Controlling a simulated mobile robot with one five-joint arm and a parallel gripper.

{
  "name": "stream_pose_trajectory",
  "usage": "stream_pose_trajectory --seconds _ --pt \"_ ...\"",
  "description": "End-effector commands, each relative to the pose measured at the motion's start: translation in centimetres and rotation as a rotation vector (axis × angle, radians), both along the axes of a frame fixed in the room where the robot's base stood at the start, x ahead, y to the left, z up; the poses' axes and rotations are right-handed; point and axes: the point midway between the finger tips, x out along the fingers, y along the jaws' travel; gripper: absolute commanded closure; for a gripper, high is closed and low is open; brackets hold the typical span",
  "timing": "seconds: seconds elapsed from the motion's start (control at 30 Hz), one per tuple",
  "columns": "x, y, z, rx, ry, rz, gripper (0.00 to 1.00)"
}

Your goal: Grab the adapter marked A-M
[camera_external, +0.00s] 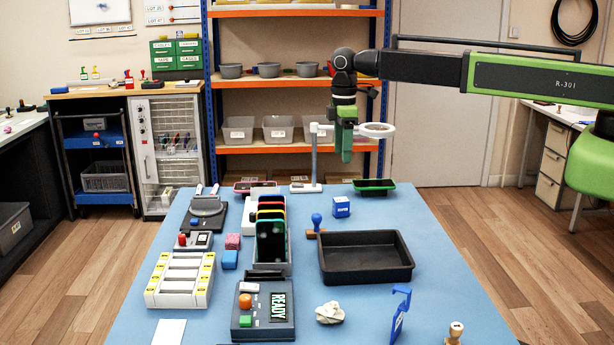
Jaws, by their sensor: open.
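I cannot make out an adapter with a readable A-M mark in this view. Small candidates on the blue table (455,290) are a blue cube (230,259), a pink speckled cube (232,241) behind it, and a blue block with a white label (341,207); the label is too small to read. My gripper (347,157) hangs pointing down over the far part of the table, well above it. It is open, with nothing seen in it; the gap between its fingers is hard to see from here.
A black tray (366,277) stands right of a rack of phones (271,258). A ring on a white post (314,160) stands close to my gripper. A READY box (263,322), a roller unit (181,298) and a blue stand (400,312) are nearer. The table's right side is mostly clear.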

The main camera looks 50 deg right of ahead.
Motion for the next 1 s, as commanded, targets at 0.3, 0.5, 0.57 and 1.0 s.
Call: stream_pose_trajectory --seconds 0.3,0.5,0.57,1.0 --pt "0.0 0.1 -2.5 0.0 -0.003 0.01 0.42" --pt "0.0 0.0 -6.7 0.0 -0.003 0.008 0.42" --pt "0.0 0.0 -7.9 0.0 -0.003 0.008 0.42" --pt "0.0 0.0 -12.3 0.0 -0.003 0.007 0.42"
